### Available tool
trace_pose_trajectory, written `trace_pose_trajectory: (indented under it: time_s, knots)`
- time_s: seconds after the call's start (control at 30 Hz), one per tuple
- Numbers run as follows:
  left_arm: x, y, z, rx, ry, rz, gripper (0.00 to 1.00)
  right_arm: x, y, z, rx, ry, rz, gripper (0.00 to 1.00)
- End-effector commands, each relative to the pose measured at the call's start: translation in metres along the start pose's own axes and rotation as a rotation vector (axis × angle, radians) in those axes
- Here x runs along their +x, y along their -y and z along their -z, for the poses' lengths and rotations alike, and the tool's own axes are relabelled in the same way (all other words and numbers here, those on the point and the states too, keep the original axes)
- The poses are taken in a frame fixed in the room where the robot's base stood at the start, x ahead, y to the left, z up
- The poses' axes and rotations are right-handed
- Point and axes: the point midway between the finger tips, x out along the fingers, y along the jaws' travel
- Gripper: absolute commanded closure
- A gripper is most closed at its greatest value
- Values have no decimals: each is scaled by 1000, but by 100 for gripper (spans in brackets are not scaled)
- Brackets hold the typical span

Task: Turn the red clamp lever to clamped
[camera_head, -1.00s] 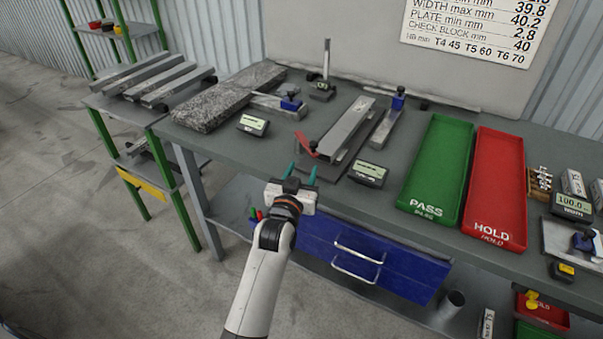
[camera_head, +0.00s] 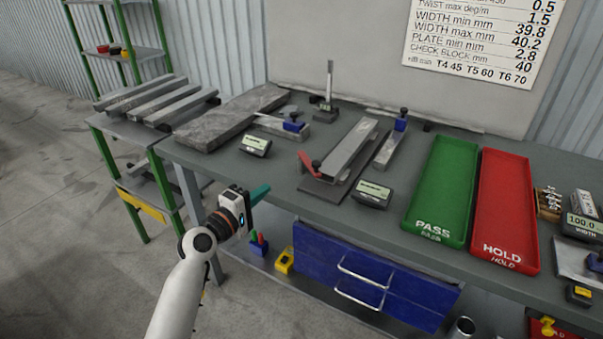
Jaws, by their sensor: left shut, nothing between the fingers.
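The red clamp lever (camera_head: 309,165) sits at the left front end of the clamp fixture on the table. It slants from upper left to lower right beside a dark knob. A grey metal bar (camera_head: 349,148) lies along the fixture, on a dark base plate (camera_head: 324,189). My left gripper (camera_head: 262,193) is at the table's front edge, to the left of and nearer than the lever, clear of it. Its teal fingers are together, pointing right, with nothing between them. My right gripper is not in view.
A small display (camera_head: 372,194) stands right of the fixture, another (camera_head: 255,146) behind left. The green PASS tray (camera_head: 443,190) and red HOLD tray (camera_head: 505,210) lie to the right. A granite slab (camera_head: 228,118) lies at the back left. Blue drawers (camera_head: 375,275) are under the table.

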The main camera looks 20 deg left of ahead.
Motion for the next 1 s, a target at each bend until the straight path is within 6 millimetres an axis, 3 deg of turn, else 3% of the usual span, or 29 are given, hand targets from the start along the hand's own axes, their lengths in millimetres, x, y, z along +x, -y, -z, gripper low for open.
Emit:
trace_pose_trajectory:
  time_s: [0.17,0.6,0.8,1.0]
  knots:
    - [12,4,0,-31,-9,8,100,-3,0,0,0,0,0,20]
    - [102,4,1,-29,-9,7,100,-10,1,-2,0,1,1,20]
    - [120,5,22,-28,-8,6,100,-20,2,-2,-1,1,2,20]
    - [127,3,29,-26,-9,5,100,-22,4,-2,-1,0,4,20]
